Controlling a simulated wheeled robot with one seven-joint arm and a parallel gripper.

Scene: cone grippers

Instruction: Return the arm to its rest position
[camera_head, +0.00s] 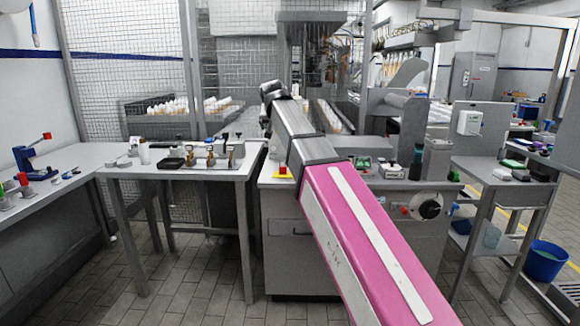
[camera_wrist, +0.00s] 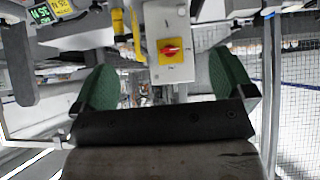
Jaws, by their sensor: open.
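My arm, pink and grey, reaches from the lower right up to the middle of the head view. Its dark far end (camera_head: 272,90) is raised above the grey machine, and the fingers cannot be made out there. In the wrist view my gripper (camera_wrist: 160,75) is open, its two green-padded fingers wide apart. Nothing is held between them. A grey box with a red rotary switch on a yellow plate (camera_wrist: 172,48) shows behind the gap, apart from the fingers as far as I can tell.
A white table (camera_head: 215,172) with small fittings stands left of my arm, and a side bench (camera_head: 55,180) runs along the left. The grey machine (camera_head: 285,250) stands below my arm. A shelf table (camera_head: 490,172) and blue bucket (camera_head: 543,262) are at right. Tiled floor at lower left is clear.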

